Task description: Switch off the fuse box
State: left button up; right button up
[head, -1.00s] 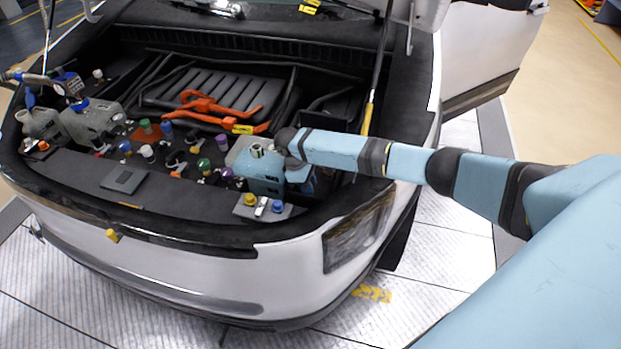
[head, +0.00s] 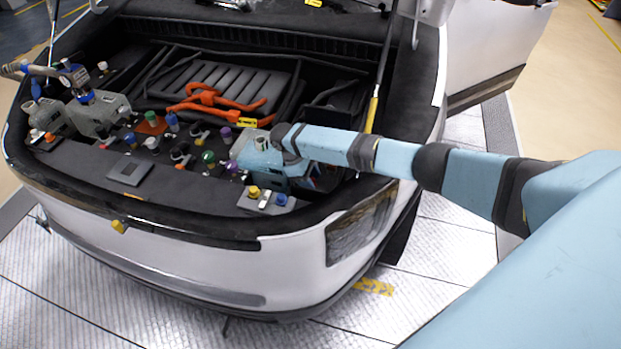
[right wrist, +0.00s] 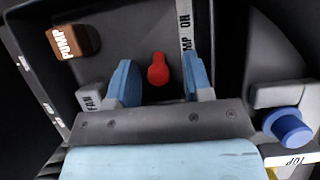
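In the right wrist view, a red switch lever (right wrist: 158,70) stands inside a dark open box (right wrist: 115,20), which I take to be the fuse box. My right gripper (right wrist: 160,82) is open, its two light blue fingers on either side of the lever. Visible gaps separate the fingers from the lever; I cannot tell how deep they reach. In the head view my right gripper hangs over the right side of the car's open bay, and its fingertips are hidden behind the hand. My left gripper is not in view.
Beside the lever are a brown PUMP block (right wrist: 74,41), a grey FAN block (right wrist: 92,97) and a blue cap (right wrist: 288,127). In the head view, several coloured caps, an orange cable (head: 205,97) and a yellow-marked strut (head: 373,115) surround the arm. Grey reservoirs (head: 98,113) stand at left.

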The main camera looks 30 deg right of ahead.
jog(key=shift+r, duration=0.1)
jog(key=b+v, duration=0.1)
jog(key=v, duration=1.2)
jog(key=shift+w+r, duration=0.15)
jog(key=shift+r, duration=0.15)
